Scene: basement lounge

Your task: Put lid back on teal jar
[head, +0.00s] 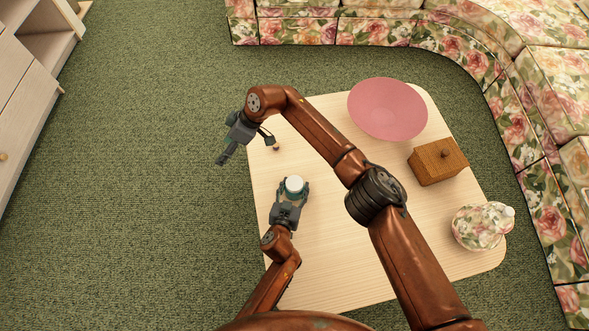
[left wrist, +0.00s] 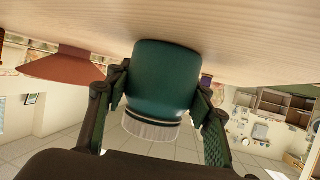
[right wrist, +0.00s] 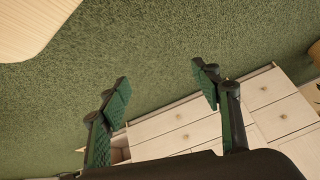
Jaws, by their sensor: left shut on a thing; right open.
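The teal jar (head: 293,195) stands upright near the table's left edge, with a white top (head: 294,184). In the left wrist view the jar (left wrist: 162,80) appears upside down, with its white, ribbed upper part (left wrist: 150,129) at the bottom. My left gripper (head: 292,187) is shut around the jar's sides; it also shows in the left wrist view (left wrist: 160,88). My right gripper (head: 246,151) is open and empty by the table's left edge. A small brown knob-like thing (head: 276,148) lies near its right finger; I cannot tell whether it belongs to a lid.
My right arm crosses above the table. A floral sofa (head: 380,30) curves behind; open carpet (head: 150,200) lies left.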

